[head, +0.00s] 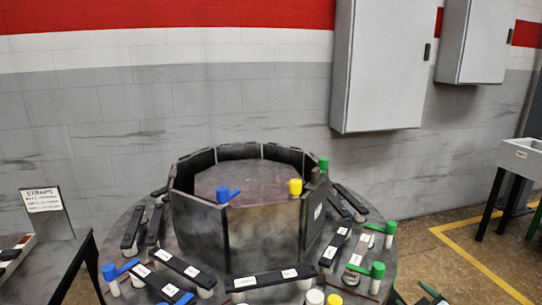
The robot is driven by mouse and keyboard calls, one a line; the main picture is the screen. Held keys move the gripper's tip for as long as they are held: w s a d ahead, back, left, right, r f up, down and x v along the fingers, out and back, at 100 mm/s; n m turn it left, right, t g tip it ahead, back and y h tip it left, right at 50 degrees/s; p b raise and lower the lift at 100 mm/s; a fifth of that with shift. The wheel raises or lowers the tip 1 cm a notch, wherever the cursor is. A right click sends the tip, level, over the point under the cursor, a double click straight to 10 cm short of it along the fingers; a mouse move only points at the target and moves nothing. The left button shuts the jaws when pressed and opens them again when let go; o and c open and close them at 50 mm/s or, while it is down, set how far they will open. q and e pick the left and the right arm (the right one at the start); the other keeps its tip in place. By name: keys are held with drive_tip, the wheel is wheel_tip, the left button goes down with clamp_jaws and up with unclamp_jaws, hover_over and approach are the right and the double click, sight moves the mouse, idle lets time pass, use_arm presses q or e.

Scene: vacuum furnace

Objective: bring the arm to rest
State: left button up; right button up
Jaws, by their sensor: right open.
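My right gripper (422,298) shows only as small dark parts at the bottom edge, right of centre. It is open, with nothing seen held in it. The rest of it is cut off by the frame. My left gripper is not in view. The round furnace body (262,235) stands in the middle, a ring of dark upright panels around a flat brownish round top (240,180). It sits on a wide round dark base. Black straps with white labels (262,279) lie around the base. Blue (109,272), green (377,270) and yellow (295,187) knobs or handles stand among them.
A dark table with a "STRAPS" sign (42,199) stands at the left. Grey wall cabinets (382,65) hang at the back right. A white sink-like stand (522,157) is at the right edge. The floor (440,250) right of the furnace is clear, with yellow lines.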

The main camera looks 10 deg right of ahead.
drive_tip(key=s+a+f+g+y, duration=0.1)
drive_tip(key=s+a+f+y, duration=0.1)
drive_tip(key=s+a+f, duration=0.45)
drive_tip(key=s+a+f+m+g+y, duration=0.1)
drive_tip(key=s+a+f, duration=0.25)
drive_tip(key=a, duration=0.55)
drive_tip(key=s+a+f+g+y, duration=0.1)
drive_tip(key=s+a+f+y, duration=0.1)
drive_tip(key=s+a+f, duration=0.35)
drive_tip(key=s+a+r+m+y, duration=0.1)
drive_tip(key=s+a+r+m, duration=0.1)
drive_tip(key=s+a, duration=0.8)
use_arm(q)
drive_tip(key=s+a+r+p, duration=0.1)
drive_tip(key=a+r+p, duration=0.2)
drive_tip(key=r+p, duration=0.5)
drive_tip(key=p, duration=0.3)
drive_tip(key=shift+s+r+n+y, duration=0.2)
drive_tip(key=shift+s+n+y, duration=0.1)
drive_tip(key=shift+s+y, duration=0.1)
use_arm(e)
wheel_tip(320, 180, up, 8)
drive_tip(key=d, duration=0.2)
drive_tip(key=shift+w+d, duration=0.2)
drive_tip(key=shift+w, duration=0.05)
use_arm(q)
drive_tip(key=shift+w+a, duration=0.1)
use_arm(e)
drive_tip(key=shift+r, duration=0.1)
drive_tip(key=shift+c, duration=0.3)
